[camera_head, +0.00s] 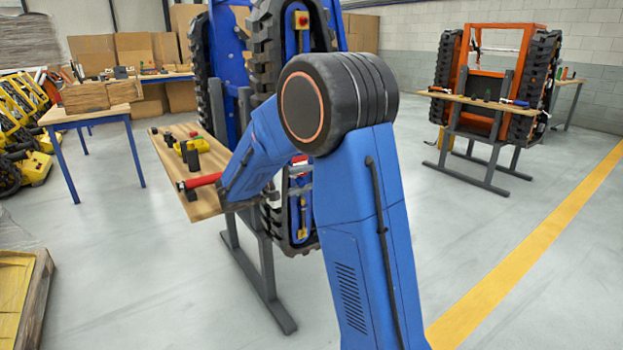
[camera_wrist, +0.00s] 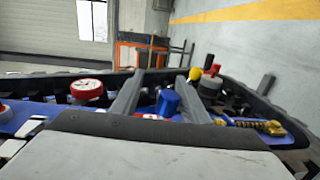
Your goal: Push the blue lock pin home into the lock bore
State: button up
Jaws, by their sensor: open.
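A blue cylinder, which looks like the lock pin (camera_wrist: 168,102), stands up from the blue carrier frame (camera_wrist: 38,116) in the wrist view. My gripper (camera_wrist: 158,78) is open, its two grey fingers spread over the frame. The blue pin shows between the fingers, nearer the right one. I cannot tell whether a finger touches it. The lock bore is not distinguishable, and how deep the pin sits cannot be told. In the head view my arm reaches to the blue tracked carrier (camera_head: 229,50) and hides the gripper and the pin.
A red-topped round knob (camera_wrist: 86,88) stands left of my fingers, a red-and-black knob (camera_wrist: 210,82) and a brass-coloured spring (camera_wrist: 258,125) to the right. Black track surrounds the frame. A wooden bench (camera_head: 195,205) with tools stands left of the carrier; an orange carrier (camera_head: 492,75) stands farther right.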

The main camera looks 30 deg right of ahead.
jog(key=a+r, duration=0.1)
jog(key=a, duration=1.6)
jog(key=shift+s+a+r, duration=0.15)
jog(key=shift+s, duration=0.1)
